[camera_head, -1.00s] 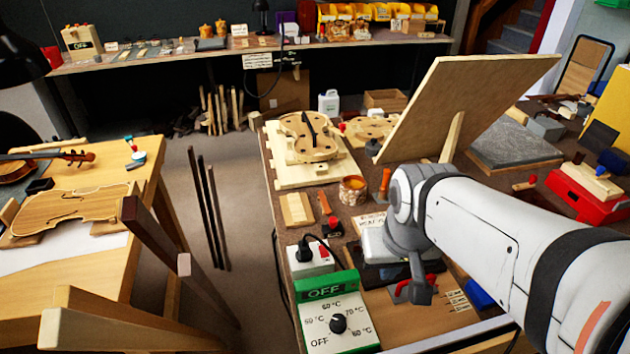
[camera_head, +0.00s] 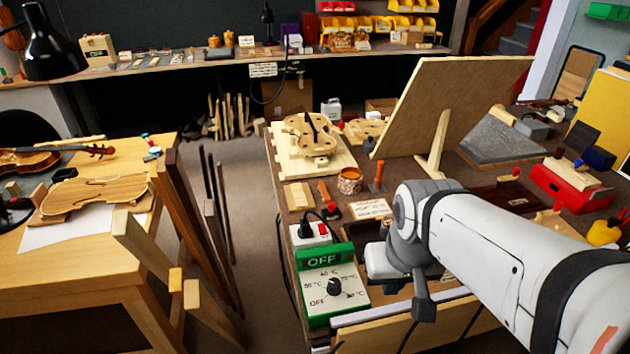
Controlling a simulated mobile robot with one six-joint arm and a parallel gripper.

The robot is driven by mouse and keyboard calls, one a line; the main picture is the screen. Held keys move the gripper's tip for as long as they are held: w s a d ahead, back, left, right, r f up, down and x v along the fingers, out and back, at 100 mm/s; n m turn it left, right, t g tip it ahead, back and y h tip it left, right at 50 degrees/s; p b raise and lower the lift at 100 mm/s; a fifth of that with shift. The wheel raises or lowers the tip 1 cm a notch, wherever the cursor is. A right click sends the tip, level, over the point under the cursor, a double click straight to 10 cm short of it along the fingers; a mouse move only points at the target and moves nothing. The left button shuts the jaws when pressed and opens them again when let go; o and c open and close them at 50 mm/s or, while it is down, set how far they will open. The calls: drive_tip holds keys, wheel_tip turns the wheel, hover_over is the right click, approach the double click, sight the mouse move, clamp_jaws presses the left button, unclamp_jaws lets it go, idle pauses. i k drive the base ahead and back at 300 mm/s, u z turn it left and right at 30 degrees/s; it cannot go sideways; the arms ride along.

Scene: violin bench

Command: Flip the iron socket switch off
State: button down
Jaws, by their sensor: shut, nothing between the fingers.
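The white socket box (camera_head: 305,236) stands at the near left of the bench, with a black plug and cable in it. Its small red switch (camera_head: 322,229) is at the right of the plug; its on or off position is too small to tell. My gripper (camera_head: 424,308), dark grey and pointing down, is shut and empty. It is right of and nearer than the socket, clear of it. The arm's wrist partly covers the bench beside it.
A control box (camera_head: 350,292) with a dial and a green "OFF" sign stands just in front of the socket. A glue jar (camera_head: 350,181) and a violin body (camera_head: 312,138) lie behind. A large tilted board (camera_head: 450,105) rises behind the arm.

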sight(322, 230)
drive_tip(key=u, duration=0.5)
drive_tip(key=k, duration=0.1)
drive_tip(key=z, duration=2.55)
drive_tip(key=k, duration=0.85)
drive_tip(key=u, duration=1.7)
drive_tip(key=i, duration=1)
drive_tip(key=u, duration=0.05)
